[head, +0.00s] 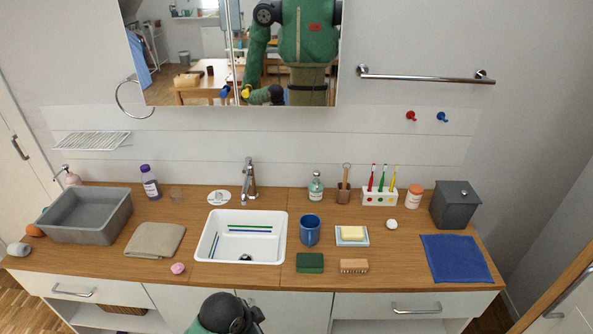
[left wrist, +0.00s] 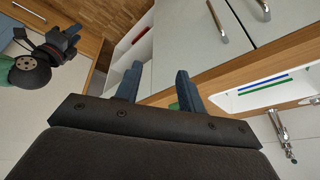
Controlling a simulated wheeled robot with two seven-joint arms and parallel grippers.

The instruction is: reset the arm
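My left gripper (left wrist: 158,82) shows in the left wrist view with its two blue fingers apart and nothing between them. It is in front of the white cabinet fronts, near the wooden counter's edge. In the head view, a green and black part of one of my arms shows at the bottom, left of centre. No gripper fingers show directly there. The mirror reflects my body with small blue and yellow fingertips.
The wooden counter (head: 270,272) holds a white sink (head: 214,246), a grey basin (head: 95,236), a blue mug (head: 310,232), a blue cloth (head: 457,259) and a grey box (head: 454,207). The left drawer front (head: 95,297) and right drawer front (head: 365,306) look shut. Open shelf space shows below.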

